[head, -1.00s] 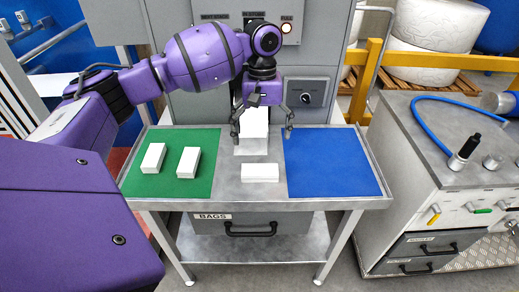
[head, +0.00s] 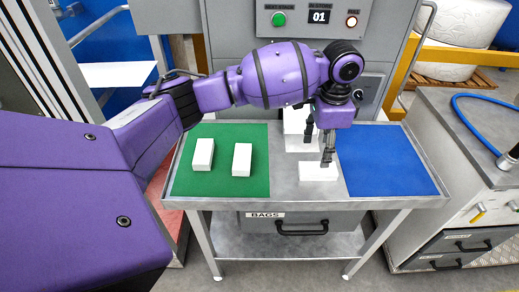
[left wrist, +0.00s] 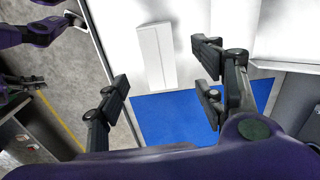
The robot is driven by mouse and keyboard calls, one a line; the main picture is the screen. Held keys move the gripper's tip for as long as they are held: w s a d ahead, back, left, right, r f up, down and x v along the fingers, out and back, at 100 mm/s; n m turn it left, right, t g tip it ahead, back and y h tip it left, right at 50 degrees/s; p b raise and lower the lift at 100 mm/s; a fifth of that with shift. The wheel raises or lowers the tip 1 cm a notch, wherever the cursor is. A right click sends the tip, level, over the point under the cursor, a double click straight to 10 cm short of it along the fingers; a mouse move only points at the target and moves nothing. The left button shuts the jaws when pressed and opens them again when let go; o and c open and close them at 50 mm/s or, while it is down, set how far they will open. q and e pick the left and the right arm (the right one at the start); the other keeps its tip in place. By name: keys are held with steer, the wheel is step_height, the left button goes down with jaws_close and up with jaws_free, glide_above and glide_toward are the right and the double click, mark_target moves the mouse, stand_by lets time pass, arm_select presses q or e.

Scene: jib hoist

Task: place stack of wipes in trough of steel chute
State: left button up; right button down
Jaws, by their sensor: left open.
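One white stack of wipes (head: 318,172) lies on the bare steel between the two mats. Two more, a left one (head: 203,154) and a right one (head: 242,160), lie on the green mat. My left gripper (head: 318,146) is open and empty, pointing down above the back edge of the middle stack. In the left wrist view this stack (left wrist: 155,55) lies beyond the open fingers (left wrist: 165,88), roughly in line with the gap. The pale chute (head: 297,122) stands at the table's back, partly hidden by my gripper; its trough is hard to make out. My right gripper is out of view.
The green mat (head: 258,183) covers the table's left, the blue mat (head: 388,165) its right, empty. A grey control panel (head: 240,75) rises behind. A drawer marked BAGS (head: 265,225) hangs below. A grey cabinet (head: 450,180) stands at right.

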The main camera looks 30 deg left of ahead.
mark_target(319, 168)
arm_select(q)
steer(key=shift+w+d+f+m, duration=0.1)
steer(key=shift+d+m, duration=0.15)
steer(key=shift+m, duration=0.05)
steer(key=f, duration=0.2)
steer(key=shift+w+d+f, duration=0.1)
steer(key=shift+d+f, duration=0.25)
steer(key=shift+f, duration=0.05)
steer(key=f, duration=0.4)
steer(key=shift+a+f, duration=0.25)
steer(key=shift+f, duration=0.15)
steer(key=c, duration=1.3)
steer(key=shift+r, duration=0.1)
steer(key=shift+c, duration=0.6)
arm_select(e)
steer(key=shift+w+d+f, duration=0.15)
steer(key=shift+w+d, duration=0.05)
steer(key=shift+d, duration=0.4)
